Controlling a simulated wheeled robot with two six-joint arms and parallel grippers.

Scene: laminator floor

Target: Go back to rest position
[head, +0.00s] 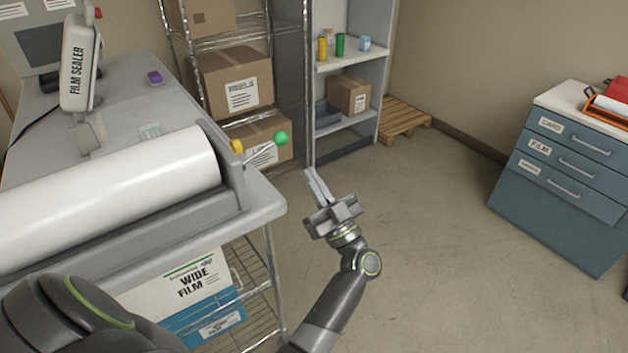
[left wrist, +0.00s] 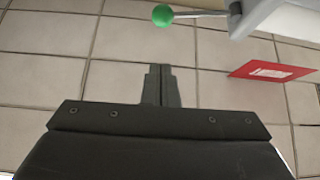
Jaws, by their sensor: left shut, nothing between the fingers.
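My left gripper (head: 318,187) is raised over open floor, just right of the laminating machine's front right corner, with its fingers pointing up and away in the head view. Its fingers are shut together with nothing between them. In the left wrist view the closed fingers (left wrist: 161,84) point at the tiled floor. The lever's green knob (head: 281,138) is up and left of the gripper and apart from it; the knob also shows in the left wrist view (left wrist: 162,15). My right gripper is not in view.
The machine bench (head: 262,200) with a white film roll (head: 110,190) fills the left. Shelves with cardboard boxes (head: 232,82) stand behind. A blue drawer cabinet (head: 560,170) is at the right. A red sign (left wrist: 272,71) shows in the left wrist view. The middle floor is clear.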

